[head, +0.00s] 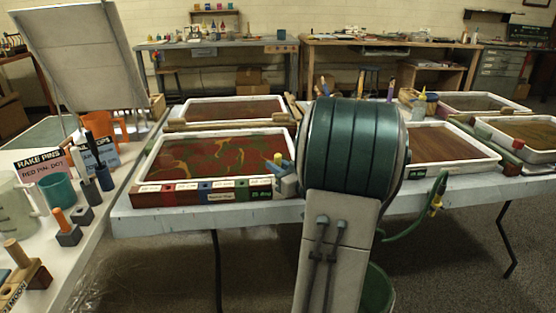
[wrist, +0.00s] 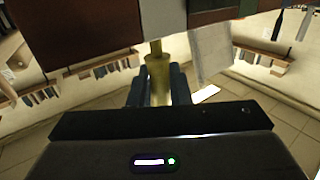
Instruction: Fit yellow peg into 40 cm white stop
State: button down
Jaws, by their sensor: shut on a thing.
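The yellow peg (wrist: 157,75) stands between the two dark fingers of my gripper (wrist: 158,88) in the wrist view. My gripper is shut on it. The peg's narrower end points toward a white block (wrist: 160,18) in a coloured row. I cannot tell whether the end touches it or is in it. In the head view, a small yellow end (head: 277,158) shows beside my gripper (head: 283,176), at the right front corner of the left marbling tray (head: 143,198). My arm hides much of that corner. I cannot read a 40 cm mark on any white stop.
Coloured blocks with labels line the tray's front edge. A pale slab (wrist: 210,52) hangs close right of the peg in the wrist view. More trays stand at right (head: 470,165). A side table at left holds an orange peg (head: 60,219) in a grey block and cups.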

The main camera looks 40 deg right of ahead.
jog(key=shift+f+b, duration=0.7)
jog(key=shift+f, duration=0.3)
jog(key=shift+r, duration=0.1)
jog(key=c, duration=1.3)
grip_release()
jog(key=shift+s, duration=0.15)
jog(key=s+p, duration=0.1)
jog(key=s, duration=0.5)
jog(key=s+p, duration=0.1)
jog(key=s, duration=0.6)
jog(key=shift+s+d, duration=0.2)
jog(key=shift+s, duration=0.05)
